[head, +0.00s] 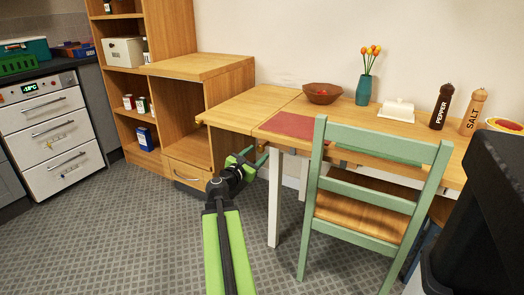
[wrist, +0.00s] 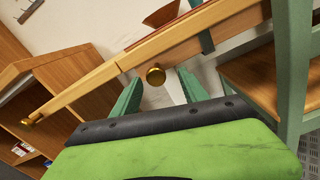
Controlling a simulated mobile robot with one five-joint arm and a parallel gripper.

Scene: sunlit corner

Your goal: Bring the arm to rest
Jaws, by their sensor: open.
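My arm, green and black, reaches forward from the bottom of the head view. My gripper (head: 258,160) is at its end, in front of the left part of the wooden table (head: 242,107), near its front edge. In the wrist view my gripper (wrist: 160,95) shows two green fingers spread apart with nothing between them. The table edge with a brass knob (wrist: 155,75) lies just beyond the fingers. I cannot tell whether the fingers touch the table.
A green chair (head: 372,185) stands close to the right of my gripper. A wooden shelf unit (head: 190,120) is behind to the left. The table holds a bowl (head: 322,94), a vase (head: 363,90) and a red mat (head: 287,126). The tiled floor (head: 130,230) at left is clear.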

